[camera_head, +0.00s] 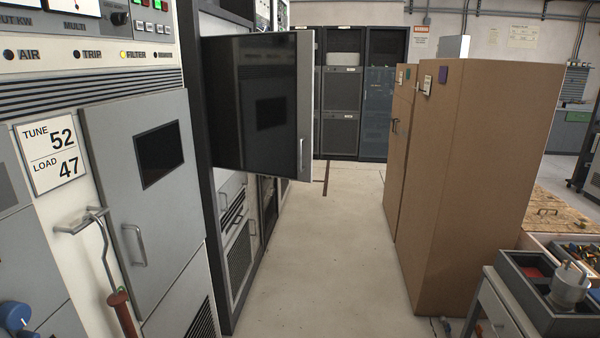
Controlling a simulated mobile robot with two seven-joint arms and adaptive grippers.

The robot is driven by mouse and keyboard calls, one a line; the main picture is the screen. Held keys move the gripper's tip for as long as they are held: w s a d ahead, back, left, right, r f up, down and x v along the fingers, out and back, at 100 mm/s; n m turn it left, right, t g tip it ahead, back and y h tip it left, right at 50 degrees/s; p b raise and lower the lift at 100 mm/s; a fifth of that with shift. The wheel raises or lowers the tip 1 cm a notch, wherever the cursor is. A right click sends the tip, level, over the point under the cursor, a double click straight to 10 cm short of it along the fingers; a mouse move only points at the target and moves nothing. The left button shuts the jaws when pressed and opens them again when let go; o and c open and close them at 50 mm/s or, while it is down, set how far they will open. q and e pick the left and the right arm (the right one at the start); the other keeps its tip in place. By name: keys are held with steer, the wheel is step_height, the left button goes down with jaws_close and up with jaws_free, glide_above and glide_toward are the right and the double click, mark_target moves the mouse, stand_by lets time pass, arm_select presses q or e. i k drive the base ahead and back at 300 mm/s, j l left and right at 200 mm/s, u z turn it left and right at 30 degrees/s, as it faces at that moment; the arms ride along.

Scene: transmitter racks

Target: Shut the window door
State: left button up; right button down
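The window door (252,105) is a grey-framed door with a large dark glossy pane. It stands open, swung out from the black rack (192,120) on the left into the aisle. Its left side meets the rack, and its free edge on the right carries a vertical metal handle (300,155). The door hides part of the rack front and the aisle behind it. Neither of my grippers is in view.
A grey cabinet door (150,190) with a small dark window looks closed at the near left. Tall brown cabinets (480,170) stand on the right, with a cart of parts (510,300) at lower right. The aisle floor (330,260) is clear. Dark racks (342,95) stand at the back.

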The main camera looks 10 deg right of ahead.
mark_target(259, 86)
steer(key=i+l, duration=0.8)
steer(key=i+j+u, duration=0.05)
